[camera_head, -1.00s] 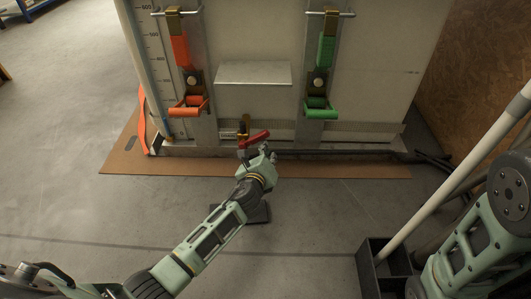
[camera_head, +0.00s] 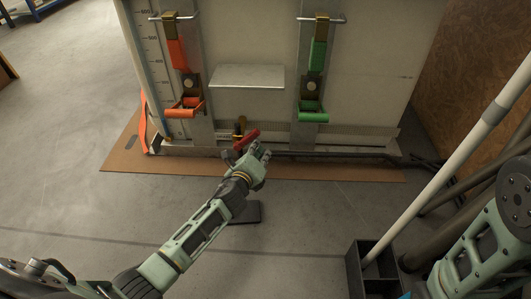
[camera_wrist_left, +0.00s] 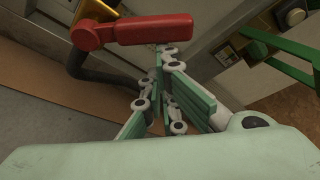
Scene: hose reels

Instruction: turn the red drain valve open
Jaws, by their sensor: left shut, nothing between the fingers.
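The red drain valve handle (camera_head: 246,139) sits low on the front of the large pale tank, beside a brass fitting (camera_head: 239,127). It slants up to the right in the head view. In the left wrist view the red handle (camera_wrist_left: 140,29) lies across the top of the picture, with a dark pipe below its left end. My left gripper (camera_head: 263,150) is at the right end of the handle; its fingers (camera_wrist_left: 160,82) are shut and empty, close to the handle's right part. I cannot tell whether they touch it. My right gripper is out of view.
An orange-handled latch (camera_head: 185,108) and a green-handled latch (camera_head: 313,113) hang above on the tank (camera_head: 375,80). A metal shelf (camera_head: 247,76) juts out between them. A dark bin with poles (camera_head: 370,262) stands at lower right. Open floor (camera_head: 100,215) lies at left.

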